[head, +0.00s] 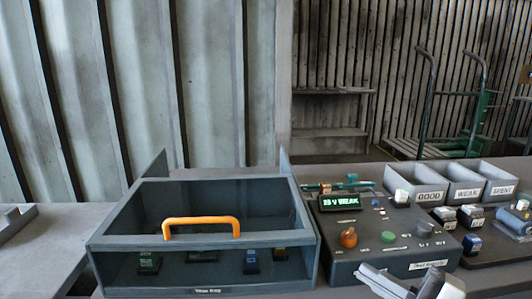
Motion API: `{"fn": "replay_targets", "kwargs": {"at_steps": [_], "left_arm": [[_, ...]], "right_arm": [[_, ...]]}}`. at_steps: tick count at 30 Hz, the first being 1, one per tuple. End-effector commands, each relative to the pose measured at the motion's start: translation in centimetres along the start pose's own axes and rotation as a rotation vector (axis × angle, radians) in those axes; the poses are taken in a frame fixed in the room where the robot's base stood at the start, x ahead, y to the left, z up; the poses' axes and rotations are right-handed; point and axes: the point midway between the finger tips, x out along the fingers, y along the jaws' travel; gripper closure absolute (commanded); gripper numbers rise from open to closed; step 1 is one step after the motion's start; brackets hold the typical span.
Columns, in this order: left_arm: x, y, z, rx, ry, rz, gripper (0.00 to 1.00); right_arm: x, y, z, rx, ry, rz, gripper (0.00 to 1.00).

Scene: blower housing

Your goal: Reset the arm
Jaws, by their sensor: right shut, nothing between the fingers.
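My right gripper (380,280) shows at the bottom edge, right of centre, in front of the grey tester box. It is shut, with nothing seen in it, and its lower part is cut off by the frame. My left gripper is not in view. The tester box (345,272) has a lit green display (340,202) reading "WEAK", an orange knob (348,237) and a green button (389,236). Left of it stands a dark grey box (200,184) with an orange handle (201,222) at its front; several small blocks show behind its see-through front.
Three grey bins labelled GOOD (429,197), WEAK (467,193) and SPENT (502,190) stand at the back right. Several small blocks (470,216) lie in front of them. A grey tray (15,222) sits at the far left. A green hand truck (483,120) stands behind.

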Motion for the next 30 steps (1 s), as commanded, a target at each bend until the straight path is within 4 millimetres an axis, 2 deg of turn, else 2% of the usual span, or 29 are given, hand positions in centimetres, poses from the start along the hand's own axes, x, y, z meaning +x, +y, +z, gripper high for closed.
{"fn": "replay_targets", "kwargs": {"at_steps": [1, 2, 3, 6, 9, 13, 15, 18, 30], "left_arm": [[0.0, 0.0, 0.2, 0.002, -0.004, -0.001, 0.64], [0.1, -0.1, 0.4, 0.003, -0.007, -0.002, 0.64], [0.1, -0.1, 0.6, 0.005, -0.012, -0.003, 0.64], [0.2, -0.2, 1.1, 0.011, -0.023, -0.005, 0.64], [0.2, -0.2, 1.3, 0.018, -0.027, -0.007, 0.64], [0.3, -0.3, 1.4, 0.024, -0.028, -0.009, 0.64], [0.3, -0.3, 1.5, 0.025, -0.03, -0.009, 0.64], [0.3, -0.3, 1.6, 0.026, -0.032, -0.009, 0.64], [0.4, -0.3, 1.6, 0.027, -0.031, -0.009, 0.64]], "right_arm": [[-0.6, -2.3, 1.3, 0.185, -0.115, 0.082, 1.0], [-1.1, -3.8, 2.3, 0.292, -0.195, 0.124, 1.0], [-2.1, -6.3, 3.4, 0.436, -0.31, 0.165, 1.0], [-4.7, -13.1, 4.8, 0.746, -0.569, 0.198, 1.0], [-6.9, -19.2, 4.0, 0.98, -0.756, 0.172, 1.0], [-8.6, -24.7, 1.8, 1.191, -0.905, 0.119, 1.0], [-9.1, -26.4, 0.8, 1.26, -0.949, 0.096, 1.0], [-9.5, -27.6, -0.1, 1.31, -0.979, 0.077, 1.0], [-9.5, -27.8, -0.2, 1.318, -0.983, 0.074, 1.0]]}}
